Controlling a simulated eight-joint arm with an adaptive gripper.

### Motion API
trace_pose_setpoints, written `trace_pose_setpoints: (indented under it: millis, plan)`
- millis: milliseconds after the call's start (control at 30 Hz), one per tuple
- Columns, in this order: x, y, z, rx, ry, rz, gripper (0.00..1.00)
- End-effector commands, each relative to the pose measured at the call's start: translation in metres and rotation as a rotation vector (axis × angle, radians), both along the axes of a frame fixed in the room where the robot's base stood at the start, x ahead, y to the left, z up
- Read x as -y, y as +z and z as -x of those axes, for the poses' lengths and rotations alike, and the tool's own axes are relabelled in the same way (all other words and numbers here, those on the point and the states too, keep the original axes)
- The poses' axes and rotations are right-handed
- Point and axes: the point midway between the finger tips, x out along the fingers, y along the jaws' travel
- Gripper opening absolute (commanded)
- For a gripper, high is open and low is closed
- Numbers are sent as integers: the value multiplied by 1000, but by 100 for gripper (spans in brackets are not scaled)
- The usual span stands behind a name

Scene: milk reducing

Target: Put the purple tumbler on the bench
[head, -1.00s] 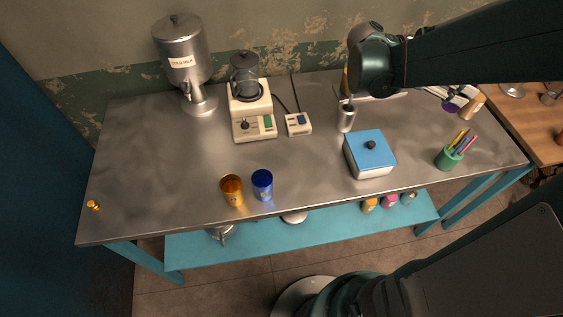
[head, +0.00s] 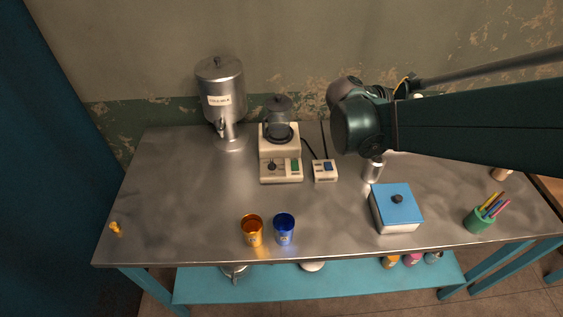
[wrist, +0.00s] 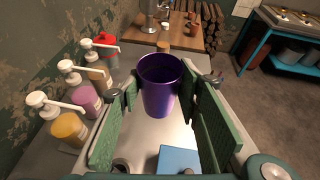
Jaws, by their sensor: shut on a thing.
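The purple tumbler (wrist: 159,92) is upright between the two green finger pads of my gripper (wrist: 160,95) in the wrist view. My gripper is shut on it. The metal bench (wrist: 165,133) shows below and around the tumbler; I cannot tell how far the tumbler is above it. In the head view the bench (head: 185,190) stands against the wall, and my arm covers the gripper and the tumbler at its right part.
Pump bottles (wrist: 88,100) stand close left of my gripper in the wrist view. A blue-lidded box (head: 396,208), a metal cup (head: 373,171) and a green pen pot (head: 480,220) stand on the right. Orange (head: 252,231) and blue (head: 284,229) tumblers stand at the front edge. The bench's left part is mostly clear.

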Motion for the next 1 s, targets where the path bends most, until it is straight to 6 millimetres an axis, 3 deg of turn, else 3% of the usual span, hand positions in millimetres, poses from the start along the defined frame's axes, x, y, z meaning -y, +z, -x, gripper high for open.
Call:
trace_pose_setpoints:
  millis: [500,1000]
  plan:
    - [-98,0,-32,1,235,-3,20]
    - [-197,0,-45,2,458,-5,20]
